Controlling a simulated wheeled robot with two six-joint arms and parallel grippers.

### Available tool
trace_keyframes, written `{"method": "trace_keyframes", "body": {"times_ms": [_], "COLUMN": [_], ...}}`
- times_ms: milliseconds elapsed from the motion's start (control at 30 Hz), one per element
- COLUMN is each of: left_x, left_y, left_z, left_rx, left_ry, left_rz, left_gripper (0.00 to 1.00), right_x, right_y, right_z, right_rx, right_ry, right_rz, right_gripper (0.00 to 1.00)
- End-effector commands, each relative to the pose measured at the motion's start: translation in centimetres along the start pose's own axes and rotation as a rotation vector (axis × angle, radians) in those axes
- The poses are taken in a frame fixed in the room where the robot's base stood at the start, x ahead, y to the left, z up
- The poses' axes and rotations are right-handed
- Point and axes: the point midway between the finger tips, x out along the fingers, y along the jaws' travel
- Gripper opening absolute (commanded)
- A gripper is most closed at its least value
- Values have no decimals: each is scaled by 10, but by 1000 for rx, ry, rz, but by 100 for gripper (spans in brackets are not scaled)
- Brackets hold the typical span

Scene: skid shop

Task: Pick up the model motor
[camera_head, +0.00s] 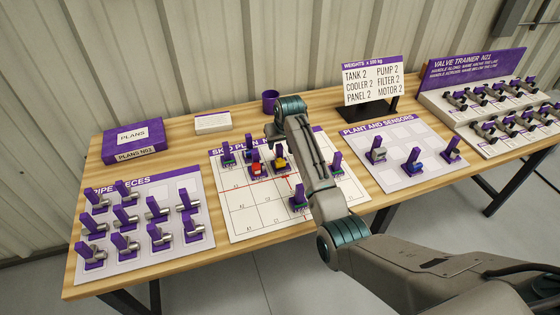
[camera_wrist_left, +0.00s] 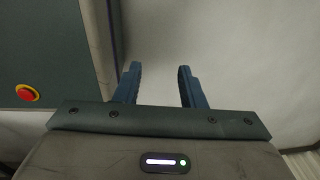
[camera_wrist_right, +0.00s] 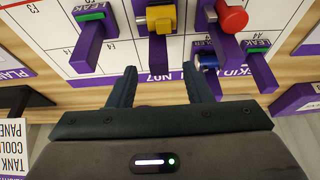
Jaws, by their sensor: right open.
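I cannot tell which piece is the model motor; no piece label reading "motor" is legible. On the skid plan (camera_head: 240,210) stand a red piece (camera_head: 256,169), a yellow piece (camera_head: 280,162) and a blue piece, each with a purple handle. In the right wrist view, the yellow piece (camera_wrist_right: 160,18) has its handle in line with the gap between my fingertips, beside the red piece (camera_wrist_right: 233,18) and the blue piece (camera_wrist_right: 207,61). My right gripper (camera_wrist_right: 160,84) is open and empty near the plan's far edge. My left gripper (camera_wrist_left: 158,80) is open and empty, away from the pieces.
Green "leak" markers (camera_wrist_right: 89,16) stand near the coloured pieces. The plant and sensors mat (camera_head: 405,135) holds grey and blue pieces at right. The pipe pieces mat (camera_head: 150,262) is at left. A weights sign (camera_head: 372,80) and purple cup (camera_head: 270,102) stand behind.

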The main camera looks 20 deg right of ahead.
Motion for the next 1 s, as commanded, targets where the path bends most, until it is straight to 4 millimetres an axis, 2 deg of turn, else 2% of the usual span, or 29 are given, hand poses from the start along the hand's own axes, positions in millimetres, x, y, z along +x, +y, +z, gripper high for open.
{"method": "trace_keyframes", "body": {"times_ms": [100, 233, 567, 667, 800, 1000], "left_x": [-15, -15, -15, -15, -15, -15], "left_y": [-2, -2, -2, -2, -2, -2], "left_z": [-15, -27, -18, -16, -15, -15], "left_rx": [-1, -1, -1, -1, -1, -1], "left_ry": [18, 34, 23, 20, 18, 18], "left_rz": [0, -1, -1, -1, -1, -1], "left_gripper": [36, 36, 36, 36, 36, 36], "right_x": [16, 33, 41, 41, 41, 41], "right_y": [1, 1, 1, 1, 1, 1], "right_z": [5, 5, 6, 6, 6, 5], "right_rx": [0, 0, 0, 0, 0, 0], "right_ry": [-7, -3, -1, -1, -1, 0], "right_rz": [0, 0, 0, 0, 0, 0], "right_gripper": [45, 45, 45, 30, 2, 0]}}
